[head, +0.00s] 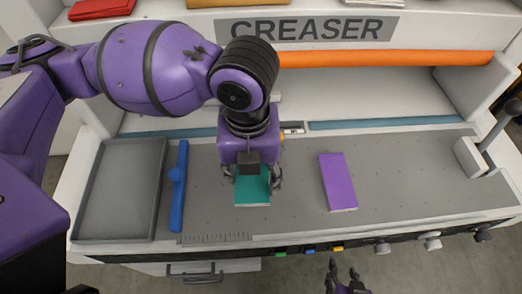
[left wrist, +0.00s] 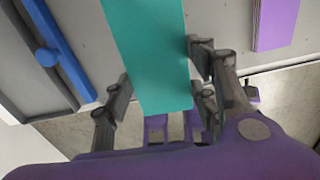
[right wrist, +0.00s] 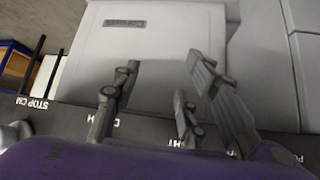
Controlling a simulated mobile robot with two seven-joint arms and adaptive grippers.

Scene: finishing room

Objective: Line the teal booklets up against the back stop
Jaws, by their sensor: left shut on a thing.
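A teal booklet (head: 252,190) lies on the grey bed of the creaser, partly hidden under my left gripper. My left gripper (head: 256,182) reaches down from above with its fingers on either side of the booklet, shut on it. The left wrist view shows the teal booklet (left wrist: 150,55) running between the fingers. A low blue strip (head: 390,123) runs along the bed's back edge, apart from the booklet's visible part. My right gripper (head: 345,275) is open and empty in front of the machine; its spread fingers also show in the right wrist view (right wrist: 165,80).
A purple booklet (head: 338,182) lies on the bed to the right. A blue bar (head: 178,187) and a grey tray (head: 118,190) are at the left. A lever (head: 495,130) stands at the right end. An orange roller (head: 390,59) crosses the back. The bed right of the purple booklet is clear.

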